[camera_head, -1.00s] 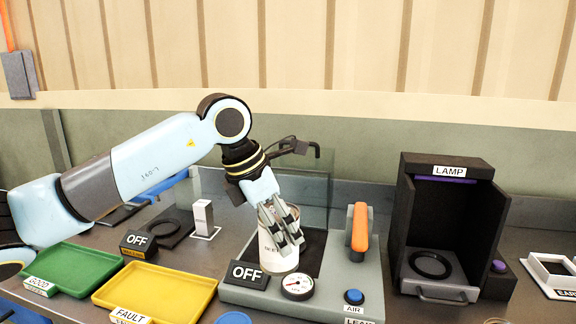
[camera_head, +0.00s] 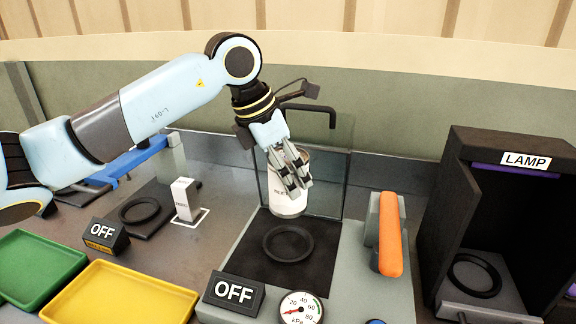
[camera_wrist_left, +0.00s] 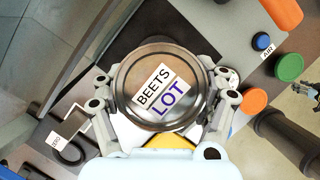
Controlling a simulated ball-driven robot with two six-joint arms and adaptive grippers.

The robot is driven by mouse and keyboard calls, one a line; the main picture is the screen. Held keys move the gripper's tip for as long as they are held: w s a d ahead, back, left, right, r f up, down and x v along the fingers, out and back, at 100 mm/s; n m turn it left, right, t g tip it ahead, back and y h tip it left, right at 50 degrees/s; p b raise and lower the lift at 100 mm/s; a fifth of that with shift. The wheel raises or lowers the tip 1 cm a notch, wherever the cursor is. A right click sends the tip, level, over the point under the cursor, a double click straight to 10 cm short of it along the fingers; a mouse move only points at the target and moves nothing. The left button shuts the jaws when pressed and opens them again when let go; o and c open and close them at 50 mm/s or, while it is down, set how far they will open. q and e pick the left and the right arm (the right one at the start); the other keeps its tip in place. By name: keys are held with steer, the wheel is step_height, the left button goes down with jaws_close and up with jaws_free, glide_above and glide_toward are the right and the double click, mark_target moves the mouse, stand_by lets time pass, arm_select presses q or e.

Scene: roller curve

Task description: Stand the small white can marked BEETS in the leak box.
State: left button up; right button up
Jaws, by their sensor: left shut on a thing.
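My left gripper (camera_head: 289,178) is shut on the white can (camera_head: 288,200). In the left wrist view the can's silver lid (camera_wrist_left: 160,92) carries the words BEETS and LOT, with the gripper's fingers around its sides. In the head view the can hangs upright, behind and above the black ring (camera_head: 288,243) on the dark floor of the leak box (camera_head: 320,290). The ring is empty. The box's clear panel (camera_head: 330,170) stands behind the can.
An orange handle (camera_head: 390,235) stands on the right of the leak box, with a gauge (camera_head: 301,309) and an OFF sign (camera_head: 234,292) in front. The dark LAMP box (camera_head: 505,160) is farther right. Yellow (camera_head: 120,295) and green (camera_head: 35,265) trays lie left.

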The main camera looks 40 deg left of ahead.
arm_select(q)
step_height(320, 180, down, 4)
steer(key=shift+b, duration=0.95)
step_height(320, 180, down, 5)
steer(key=b, duration=0.3)
steer(key=shift+r+b, duration=0.2)
steer(key=shift+b, duration=0.2)
steer(key=shift+f+b, duration=0.8)
steer(key=shift+b, duration=0.05)
arm_select(e)
step_height(320, 180, down, 8)
steer(key=shift+w+a+r, duration=0.15)
steer(key=shift+w+a, duration=0.05)
steer(key=shift+w, duration=0.15)
steer(key=shift+d, duration=0.1)
steer(key=shift+d+f, duration=0.1)
steer(key=shift+f, duration=0.1)
arm_select(q)
steer(key=shift+b, duration=0.5)
arm_select(e)
steer(key=shift+f, duration=0.3)
steer(key=shift+a, duration=0.2)
arm_select(q)
steer(key=shift+f, duration=0.15)
arm_select(e)
steer(key=shift+d+f, duration=0.1)
steer(key=shift+f, duration=0.15)
